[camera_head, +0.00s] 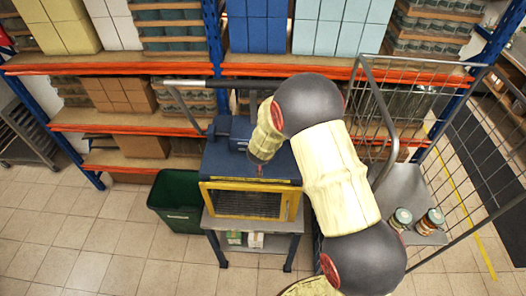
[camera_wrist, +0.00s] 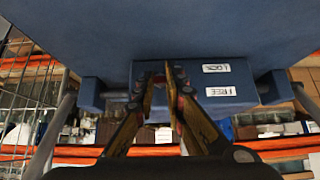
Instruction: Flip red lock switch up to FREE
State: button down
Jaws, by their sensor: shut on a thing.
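The blue machine (camera_head: 222,160) with a yellow-framed mesh front (camera_head: 248,203) stands on a small grey stand. In the wrist view its blue underside or face (camera_wrist: 110,45) fills the top, with a blue block bearing two white labels: LOCK (camera_wrist: 216,68) and FREE (camera_wrist: 220,91), both upside down in this view. My gripper (camera_wrist: 168,82) is shut at this block, left of the labels. A bit of the red lock switch (camera_wrist: 159,78) shows between the fingertips; the fingers hide most of it, so its position is unclear. In the head view my gripper (camera_head: 257,166) is at the machine's front top edge.
Racks with orange beams (camera_head: 110,62) and boxes stand behind the machine. A green bin (camera_head: 176,197) is at its left. A wire cage trolley (camera_head: 412,190) with two jars stands right of my arm. The floor at front left is clear.

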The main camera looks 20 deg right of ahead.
jog(key=c, duration=1.8)
grip_release()
jog(key=shift+c, duration=0.2)
jog(key=v, duration=1.2)
